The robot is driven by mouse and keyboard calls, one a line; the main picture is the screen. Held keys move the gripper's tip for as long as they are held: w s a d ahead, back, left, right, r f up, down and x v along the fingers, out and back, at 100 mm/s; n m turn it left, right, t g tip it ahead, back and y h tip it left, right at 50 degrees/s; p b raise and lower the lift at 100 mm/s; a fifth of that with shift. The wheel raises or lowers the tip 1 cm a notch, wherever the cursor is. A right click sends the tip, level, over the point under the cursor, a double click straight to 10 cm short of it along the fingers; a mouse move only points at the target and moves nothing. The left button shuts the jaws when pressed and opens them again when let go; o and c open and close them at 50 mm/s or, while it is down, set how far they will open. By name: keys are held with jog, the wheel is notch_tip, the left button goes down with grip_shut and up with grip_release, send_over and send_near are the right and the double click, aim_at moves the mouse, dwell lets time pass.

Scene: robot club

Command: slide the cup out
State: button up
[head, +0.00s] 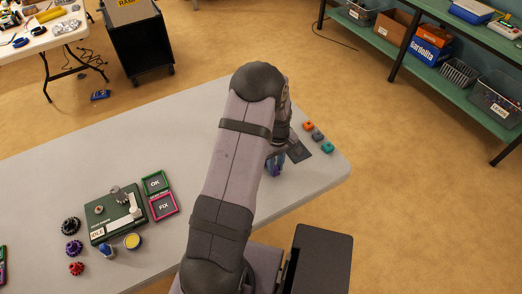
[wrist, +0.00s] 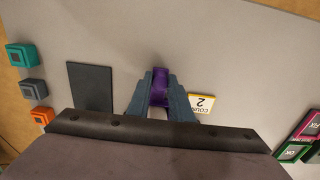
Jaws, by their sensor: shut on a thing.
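My gripper (wrist: 160,95) is shut on a narrow purple piece (wrist: 160,84) in the wrist view. The fingers stand on either side of it and hide much of it, so I cannot tell whether it is a cup. In the head view my gripper (head: 275,164) is low over the right part of the table, partly hidden by my arm. A dark flat square (wrist: 90,86) lies beside the gripper, apart from it; it also shows in the head view (head: 299,152). A white, yellow-edged card marked 2 (wrist: 202,103) lies just right of the fingers in the wrist view.
Orange, grey and teal blocks (head: 318,134) stand near the table's right end. The table between is mostly clear.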

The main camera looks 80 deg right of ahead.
jog(key=shift+s+a, duration=0.6)
jog(key=o, duration=0.6)
jog(key=shift+c, duration=0.2)
jog(key=shift+r, duration=0.15)
jog(key=shift+r+p, duration=2.45)
jog(key=shift+r, duration=0.45)
